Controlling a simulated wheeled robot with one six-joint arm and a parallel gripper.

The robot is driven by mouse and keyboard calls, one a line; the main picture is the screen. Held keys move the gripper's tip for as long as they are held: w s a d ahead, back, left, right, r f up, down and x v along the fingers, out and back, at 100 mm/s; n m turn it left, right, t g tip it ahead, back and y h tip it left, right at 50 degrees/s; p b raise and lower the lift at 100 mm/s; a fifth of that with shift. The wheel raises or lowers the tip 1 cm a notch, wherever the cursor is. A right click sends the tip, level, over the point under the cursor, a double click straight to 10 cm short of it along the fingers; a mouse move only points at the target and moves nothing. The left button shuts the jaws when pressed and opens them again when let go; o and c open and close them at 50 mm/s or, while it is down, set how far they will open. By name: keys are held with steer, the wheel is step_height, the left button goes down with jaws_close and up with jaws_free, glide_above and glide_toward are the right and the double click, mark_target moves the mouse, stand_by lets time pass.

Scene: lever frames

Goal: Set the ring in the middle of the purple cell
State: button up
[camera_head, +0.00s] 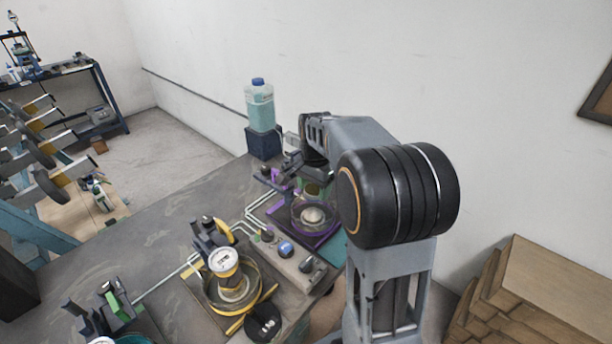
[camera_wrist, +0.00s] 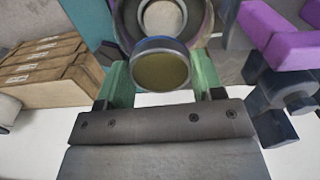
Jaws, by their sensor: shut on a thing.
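My gripper (camera_wrist: 160,78) has its two green fingers on either side of a short round piece, which I take to be the ring (camera_wrist: 160,66). It has a grey rim and an olive face. In the head view, my gripper (camera_head: 314,180) is above the purple cell (camera_head: 325,242), at the far end of the bench. The cell's round clear dish (camera_head: 297,222) has a pale round centre, which also shows just beyond the held piece in the wrist view. The arm hides part of the cell. I cannot tell the exact height of the held piece above the dish.
A purple clamp part (camera_wrist: 280,38) stands close on the right in the wrist view. A yellow cell (camera_head: 245,318) with a gauge lies nearer on the bench. A knob panel (camera_head: 285,250) sits between the cells. A bottle (camera_head: 260,108) stands behind on a dark block.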

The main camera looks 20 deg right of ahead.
steer(key=shift+w+f, duration=0.1)
steer(key=shift+w, duration=0.15)
steer(key=b, duration=0.4)
glide_above(313, 215)
steer(key=shift+w+f, duration=0.1)
steer(key=shift+f, duration=2)
steer(key=shift+f+b, duration=1)
steer(key=shift+f, duration=0.75)
steer(key=shift+f, duration=0.2)
steer(key=o, duration=1.1)
